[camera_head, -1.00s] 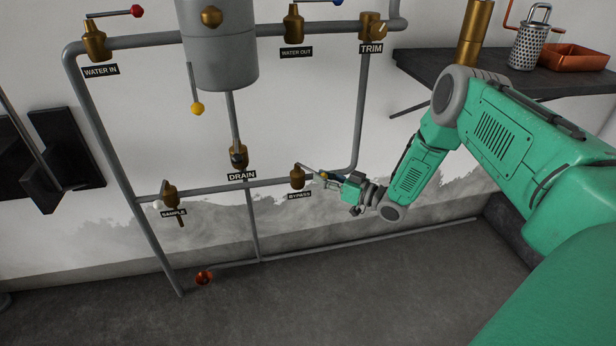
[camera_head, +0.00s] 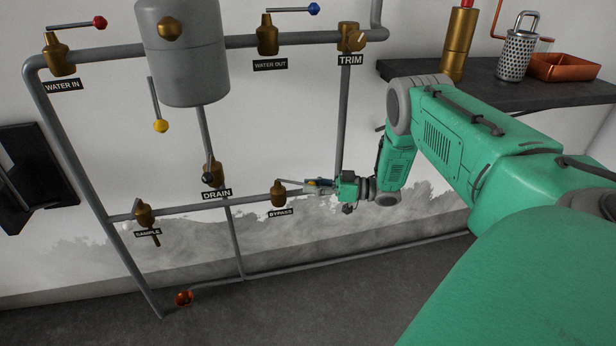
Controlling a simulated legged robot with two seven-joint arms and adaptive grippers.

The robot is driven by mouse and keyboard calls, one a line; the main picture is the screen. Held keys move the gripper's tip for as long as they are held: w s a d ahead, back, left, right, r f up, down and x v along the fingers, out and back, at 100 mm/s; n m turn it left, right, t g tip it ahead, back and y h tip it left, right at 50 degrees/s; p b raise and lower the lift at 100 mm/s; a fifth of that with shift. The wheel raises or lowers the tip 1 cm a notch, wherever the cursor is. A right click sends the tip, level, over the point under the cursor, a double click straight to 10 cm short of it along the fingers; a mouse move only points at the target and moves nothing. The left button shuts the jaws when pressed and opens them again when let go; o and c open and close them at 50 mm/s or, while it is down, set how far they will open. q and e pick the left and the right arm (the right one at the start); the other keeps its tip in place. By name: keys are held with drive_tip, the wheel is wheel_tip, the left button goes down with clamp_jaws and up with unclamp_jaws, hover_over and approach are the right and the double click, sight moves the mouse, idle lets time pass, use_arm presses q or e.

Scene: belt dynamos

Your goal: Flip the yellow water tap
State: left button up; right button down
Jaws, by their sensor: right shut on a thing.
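The brass BYPASS valve (camera_head: 278,194) sits on the lower horizontal pipe. Its thin lever (camera_head: 293,182) points right, almost level, and a small yellow patch (camera_head: 312,183) shows at its end, between my fingers. My right gripper (camera_head: 316,186) is shut on this lever end; its fingers hide most of the grip. A second yellow-ended lever, with a yellow ball (camera_head: 160,126), hangs down beside the grey tank (camera_head: 183,60), away from my gripper. My left gripper is out of view.
Other valves stand around: WATER IN with a red ball (camera_head: 99,22), WATER OUT with a blue ball (camera_head: 314,9), TRIM (camera_head: 350,37), DRAIN (camera_head: 212,173) and SAMPLE (camera_head: 145,214).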

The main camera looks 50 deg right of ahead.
drive_tip(key=shift+s+d+f, duration=0.2)
drive_tip(key=c, duration=1.3)
unclamp_jaws()
drive_tip(key=shift+c, duration=0.2)
drive_tip(key=shift+r, duration=0.1)
drive_tip(key=shift+w+r, duration=0.1)
drive_tip(key=shift+r, duration=0.3)
wheel_tip(320, 180, up, 9)
drive_tip(key=shift+f, duration=0.1)
